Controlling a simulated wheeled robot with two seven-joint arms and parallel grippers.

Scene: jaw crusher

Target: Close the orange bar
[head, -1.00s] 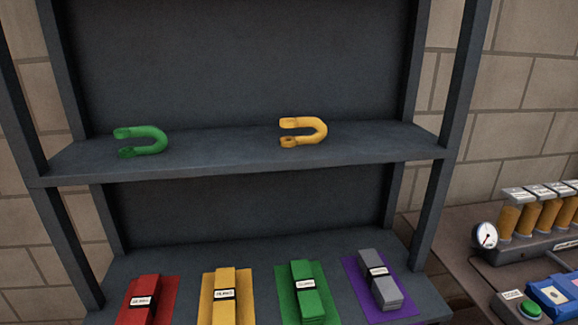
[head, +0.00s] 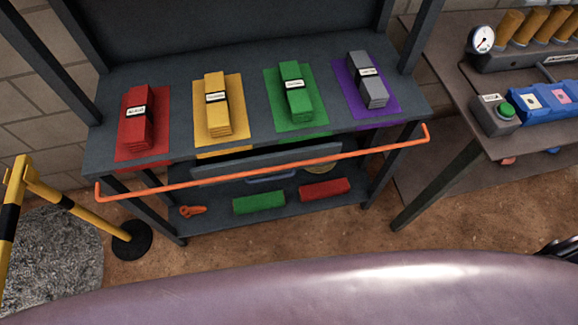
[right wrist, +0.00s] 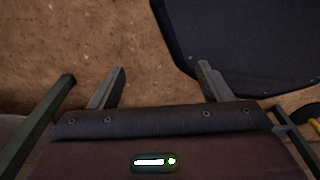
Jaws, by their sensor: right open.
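The orange bar (head: 270,170) is a long thin rod in the head view. It runs across the front of the dark shelf unit, from its left front post to the right, with bent ends. It slopes up toward the right, in front of the lower shelf opening. My right gripper (right wrist: 162,85) shows in the right wrist view, with its two fingers wide apart and nothing between them, over brown ground. Neither gripper shows in the head view, apart from a dark piece at the right edge that I cannot identify.
Red, yellow, green and grey stacks lie on coloured mats on the shelf (head: 250,60). Below are a green block (head: 259,203), a red block (head: 324,189) and an orange shackle (head: 192,210). A side table (head: 440,85) stands right; a yellow barrier (head: 75,198) stands left.

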